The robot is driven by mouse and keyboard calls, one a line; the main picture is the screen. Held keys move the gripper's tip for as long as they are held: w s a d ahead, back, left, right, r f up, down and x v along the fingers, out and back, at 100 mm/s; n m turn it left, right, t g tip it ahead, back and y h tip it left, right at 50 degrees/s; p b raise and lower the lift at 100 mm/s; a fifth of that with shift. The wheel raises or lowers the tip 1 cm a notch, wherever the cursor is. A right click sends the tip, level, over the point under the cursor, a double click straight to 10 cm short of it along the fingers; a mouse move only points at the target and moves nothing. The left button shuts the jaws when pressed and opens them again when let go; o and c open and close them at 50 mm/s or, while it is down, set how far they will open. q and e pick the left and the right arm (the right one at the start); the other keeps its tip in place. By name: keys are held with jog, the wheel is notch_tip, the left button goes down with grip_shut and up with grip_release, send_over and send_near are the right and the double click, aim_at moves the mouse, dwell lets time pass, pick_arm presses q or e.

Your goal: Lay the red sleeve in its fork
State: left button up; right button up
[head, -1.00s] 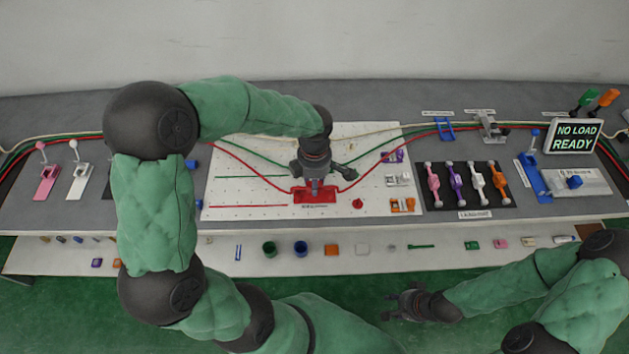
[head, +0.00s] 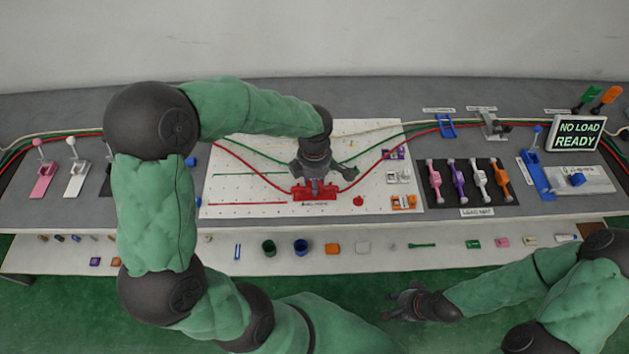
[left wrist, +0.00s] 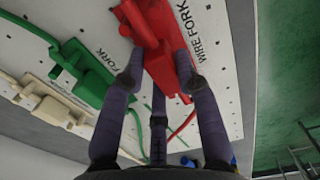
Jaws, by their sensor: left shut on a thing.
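The red fork (head: 301,194) is on the white board, with the red wire running to it from both sides. My left gripper (head: 315,188) is right over it, pointing down, and covers its middle. In the left wrist view, the fingers of my left gripper (left wrist: 163,82) are shut on the red sleeve (left wrist: 161,68), at the red fork (left wrist: 150,20). Red on red, I cannot tell how deep the sleeve sits. My right gripper (head: 390,303) is open and empty, low in front of the bench.
A green fork (left wrist: 88,75) and a cream fork (left wrist: 40,100) stand beside the red one. A small red part (head: 358,201) lies to the right on the board (head: 230,195). A lever mat (head: 474,199) and a blue lever fixture (head: 538,175) are further right.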

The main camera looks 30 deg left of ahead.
pick_arm(q)
jog(key=shift+f+b, duration=0.55)
jog(key=shift+f, duration=0.05)
jog(key=o, duration=1.1)
jog(key=o, duration=0.5)
jog(key=shift+c, duration=0.2)
jog(key=shift+r, duration=0.1)
jog(key=shift+r+p, duration=2.35)
jog(key=shift+r, duration=1.1)
